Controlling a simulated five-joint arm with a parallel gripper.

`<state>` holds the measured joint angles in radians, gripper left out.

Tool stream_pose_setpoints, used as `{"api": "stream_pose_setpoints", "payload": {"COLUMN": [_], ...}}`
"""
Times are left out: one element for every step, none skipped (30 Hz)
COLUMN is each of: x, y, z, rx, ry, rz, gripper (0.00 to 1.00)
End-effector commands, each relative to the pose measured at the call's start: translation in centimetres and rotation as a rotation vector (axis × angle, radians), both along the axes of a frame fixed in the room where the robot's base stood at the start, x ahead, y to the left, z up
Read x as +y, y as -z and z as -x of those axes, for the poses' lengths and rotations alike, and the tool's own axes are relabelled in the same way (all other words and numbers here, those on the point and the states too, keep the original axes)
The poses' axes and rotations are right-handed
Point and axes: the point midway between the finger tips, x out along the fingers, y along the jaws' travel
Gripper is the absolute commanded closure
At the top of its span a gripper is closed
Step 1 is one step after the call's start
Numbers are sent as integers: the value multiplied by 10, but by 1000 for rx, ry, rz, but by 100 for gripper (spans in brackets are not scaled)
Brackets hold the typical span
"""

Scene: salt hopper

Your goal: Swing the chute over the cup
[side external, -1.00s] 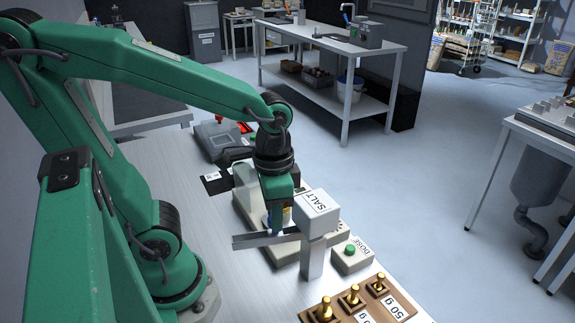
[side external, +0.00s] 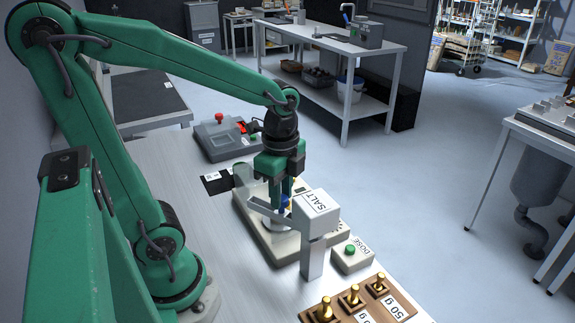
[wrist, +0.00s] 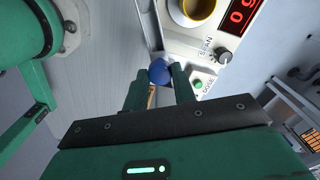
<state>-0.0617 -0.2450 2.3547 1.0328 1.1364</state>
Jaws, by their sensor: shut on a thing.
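The grey metal chute (side external: 264,208) reaches left from the post of the white SALT hopper (side external: 318,206). My gripper (side external: 285,203) points down and is shut on the chute's blue knob (wrist: 158,70), which shows between the fingertips in the wrist view.
The DOSE box (side external: 351,254) with its green button stands right of the hopper. A wooden block (side external: 364,305) with brass weights is at the front. A grey box with a red button (side external: 221,138) is at the back.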

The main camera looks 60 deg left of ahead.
Motion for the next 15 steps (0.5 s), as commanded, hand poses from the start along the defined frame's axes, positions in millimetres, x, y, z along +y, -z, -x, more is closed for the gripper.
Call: {"api": "stream_pose_setpoints", "payload": {"x": [2,3,4,5,6,6,7,7,8,8,9,9,9,9,9], "y": [-1,-1,-1,-1,-1,-1,-1,-1,-1,-1,-1,-1,-1,-1,-1], "z": [-4,-6,-9,-11,-13,-15,-17,-19,-22,-24,-25,-28,-29,-31,-32], "rx": [-1,-1,-1,-1,-2,-2,-1,-1,-2,-2,-2,-2,-2,-2,-3], "ry": [39,65,102,129,156,191,218,244,277,300,322,350,371,389,411], "rz": [0,0,0,1,0,0,0,0,0,0,0,-1,-1,-1,0], "gripper": [100,100,100,100,100,100,100,100,100,100,100,100,100,100,100]}}
